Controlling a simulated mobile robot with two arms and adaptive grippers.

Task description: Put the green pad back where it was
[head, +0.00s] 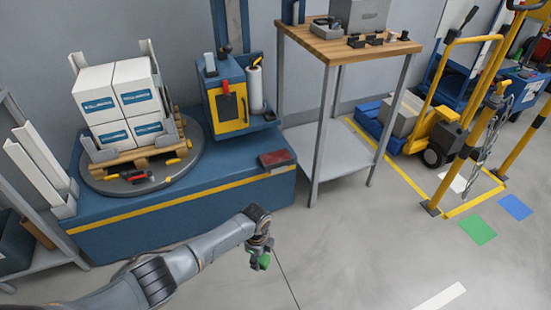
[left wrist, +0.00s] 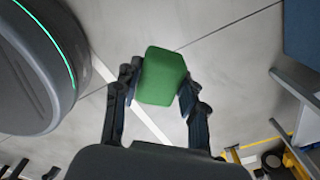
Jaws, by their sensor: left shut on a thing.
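My left gripper (head: 261,254) hangs over the open grey floor in front of the blue bench. It is shut on the green pad (head: 264,262), a small green block. In the left wrist view, the green pad (left wrist: 161,75) sits between the two dark fingers of my left gripper (left wrist: 161,88), one on each side. Only floor shows behind the pad in that view. My right gripper is not in view.
The blue bench (head: 180,221) carries a turntable with a pallet of white boxes (head: 118,92) and a dark red thing (head: 277,158) near its right end. A wooden-topped table (head: 340,47) stands right. Green (head: 478,230) and blue (head: 515,207) squares mark the floor.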

